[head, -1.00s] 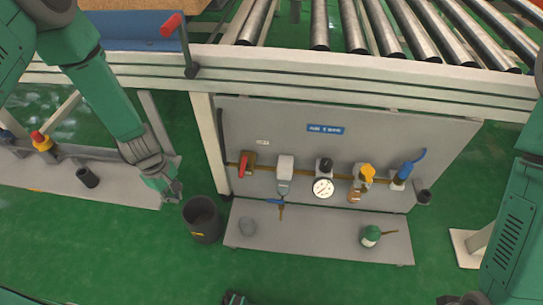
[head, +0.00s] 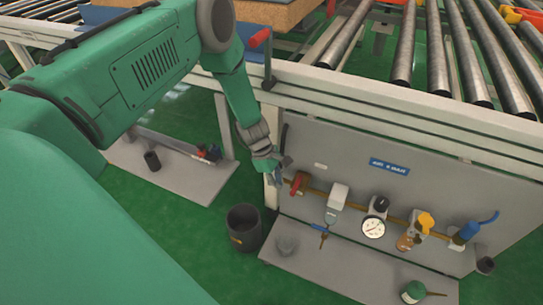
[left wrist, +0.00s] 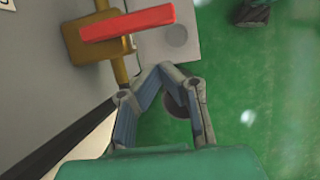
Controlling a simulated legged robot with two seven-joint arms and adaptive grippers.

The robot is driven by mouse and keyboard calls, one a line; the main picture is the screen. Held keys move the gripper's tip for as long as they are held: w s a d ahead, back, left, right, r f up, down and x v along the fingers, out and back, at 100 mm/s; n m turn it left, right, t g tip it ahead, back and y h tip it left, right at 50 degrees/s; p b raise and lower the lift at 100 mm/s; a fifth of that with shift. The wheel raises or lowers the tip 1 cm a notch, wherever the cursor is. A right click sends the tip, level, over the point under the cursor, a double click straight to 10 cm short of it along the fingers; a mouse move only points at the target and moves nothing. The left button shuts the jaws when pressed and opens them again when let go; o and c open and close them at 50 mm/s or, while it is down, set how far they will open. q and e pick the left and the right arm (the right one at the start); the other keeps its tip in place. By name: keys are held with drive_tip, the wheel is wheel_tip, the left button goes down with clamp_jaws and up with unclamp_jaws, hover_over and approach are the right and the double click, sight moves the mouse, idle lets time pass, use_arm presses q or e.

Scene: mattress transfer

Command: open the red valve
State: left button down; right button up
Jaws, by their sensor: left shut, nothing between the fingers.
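The red valve (head: 299,183) is at the left end of the brass pipe on the grey panel, close to the panel's left post. In the left wrist view its red bar handle (left wrist: 128,23) lies crosswise over a brass body, nearly level in the picture. My left gripper (head: 280,178) is just left of the valve in the head view. In the left wrist view the left gripper (left wrist: 161,70) shows its fingertips together, with nothing between them. The tips are below the handle in that picture and apart from it. My right gripper is out of view.
Along the pipe are a grey-white unit (head: 337,195), a pressure gauge (head: 373,228), a yellow-topped fitting (head: 424,222) and a blue-handled valve (head: 468,231). A dark bin (head: 243,226) stands below. The conveyor frame (head: 400,110) runs above the panel.

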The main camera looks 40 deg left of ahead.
sight(297, 186)
use_arm(q)
drive_tip(key=shift+w+d+r, duration=0.1)
drive_tip(key=shift+w+d, duration=0.1)
drive_tip(key=shift+d, duration=0.45)
drive_tip(key=shift+w+d+r, duration=0.1)
drive_tip(key=shift+w+d, duration=0.1)
drive_tip(key=shift+d, duration=0.4)
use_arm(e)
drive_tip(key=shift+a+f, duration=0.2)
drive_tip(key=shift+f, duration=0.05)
use_arm(q)
drive_tip(key=shift+d, duration=0.15)
